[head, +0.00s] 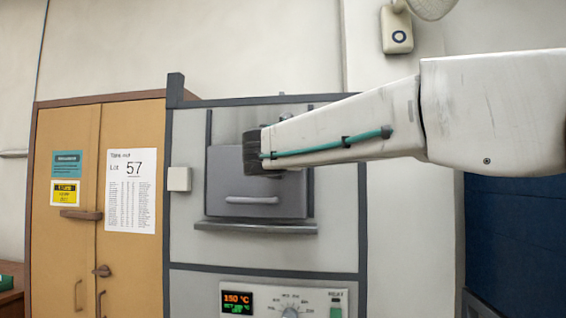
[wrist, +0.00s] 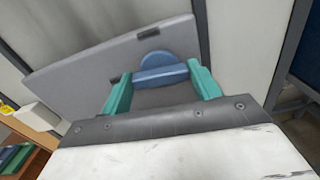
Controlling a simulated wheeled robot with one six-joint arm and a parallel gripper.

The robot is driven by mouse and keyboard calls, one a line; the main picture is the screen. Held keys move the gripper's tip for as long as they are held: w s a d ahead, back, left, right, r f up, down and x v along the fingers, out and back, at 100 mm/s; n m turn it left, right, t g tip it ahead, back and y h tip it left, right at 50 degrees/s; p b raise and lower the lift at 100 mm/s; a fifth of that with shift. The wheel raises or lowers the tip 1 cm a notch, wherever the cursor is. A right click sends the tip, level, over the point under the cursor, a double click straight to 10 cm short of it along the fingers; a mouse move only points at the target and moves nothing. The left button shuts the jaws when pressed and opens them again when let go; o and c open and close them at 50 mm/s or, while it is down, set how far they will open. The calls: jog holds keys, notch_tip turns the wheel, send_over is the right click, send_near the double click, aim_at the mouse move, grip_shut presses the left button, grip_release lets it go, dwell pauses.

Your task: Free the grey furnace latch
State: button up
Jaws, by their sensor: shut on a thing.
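The grey furnace door (head: 225,178) is shut in the head view, with a pale bar handle (head: 252,200) low on its face. In the wrist view the door (wrist: 85,80) fills the upper left, tilted. A blue latch piece, a flat bar (wrist: 160,75) with a rounded disc (wrist: 155,57) behind it, sits at the door's face. My gripper (wrist: 160,70) has its two teal fingers at the ends of the blue bar, shut on it. In the head view my wrist's dark end (head: 255,152) covers the door's upper part and hides the latch and fingers.
A ledge (head: 255,228) juts out below the door. A control panel (head: 285,300) reading 150 °C is beneath. A small white box (head: 179,179) is on the furnace's left side. A tan cabinet (head: 75,240) with a posted list stands at left.

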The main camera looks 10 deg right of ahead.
jog(key=shift+f+m, duration=0.1)
jog(key=shift+m, duration=8.3)
jog(key=o, duration=1)
jog(key=v, duration=0.8)
